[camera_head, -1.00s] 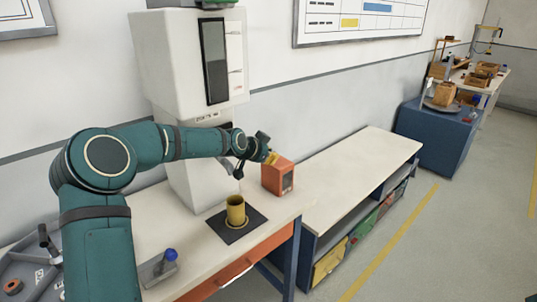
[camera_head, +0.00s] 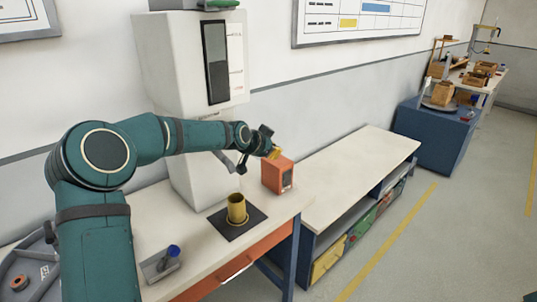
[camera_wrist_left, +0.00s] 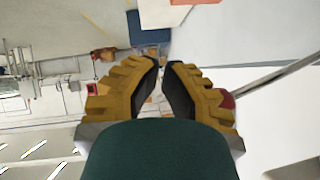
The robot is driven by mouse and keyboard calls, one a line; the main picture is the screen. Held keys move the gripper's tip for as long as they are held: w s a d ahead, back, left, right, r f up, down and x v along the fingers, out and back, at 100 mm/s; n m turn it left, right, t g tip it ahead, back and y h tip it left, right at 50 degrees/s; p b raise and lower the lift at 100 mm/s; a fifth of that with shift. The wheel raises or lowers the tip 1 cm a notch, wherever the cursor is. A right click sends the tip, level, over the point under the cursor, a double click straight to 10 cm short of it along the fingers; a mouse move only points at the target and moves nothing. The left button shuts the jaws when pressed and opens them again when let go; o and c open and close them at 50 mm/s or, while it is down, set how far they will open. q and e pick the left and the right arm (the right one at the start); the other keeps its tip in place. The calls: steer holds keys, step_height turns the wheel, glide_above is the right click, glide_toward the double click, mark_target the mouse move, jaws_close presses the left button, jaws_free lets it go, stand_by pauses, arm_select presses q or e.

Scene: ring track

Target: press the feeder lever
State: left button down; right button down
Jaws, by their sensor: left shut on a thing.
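The feeder (camera_head: 185,70) is a tall white cabinet with a dark window, standing on the bench against the wall. A dark grey lever (camera_head: 225,162) sticks out low on its front, beside my left gripper. My left gripper (camera_head: 273,152) is in front of the feeder, above and behind the orange box. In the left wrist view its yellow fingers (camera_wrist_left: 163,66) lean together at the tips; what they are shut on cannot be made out. A small red piece (camera_wrist_left: 228,100) shows partly behind the right finger. A yellow cup (camera_head: 237,209) stands upright below the feeder. My right gripper is out of view.
An orange box (camera_head: 277,176) stands on the bench close under the gripper. The cup sits on a dark mat (camera_head: 224,231). A small tray with a blue-topped item (camera_head: 160,267) lies at the front. A lower, bare-topped shelf unit (camera_head: 345,172) stands to the right.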

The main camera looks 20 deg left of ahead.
arm_select(q)
steer(key=d+v, duration=0.1)
steer(key=v, duration=0.8)
steer(key=shift+s+d, duration=0.2)
steer(key=shift+s, duration=0.3)
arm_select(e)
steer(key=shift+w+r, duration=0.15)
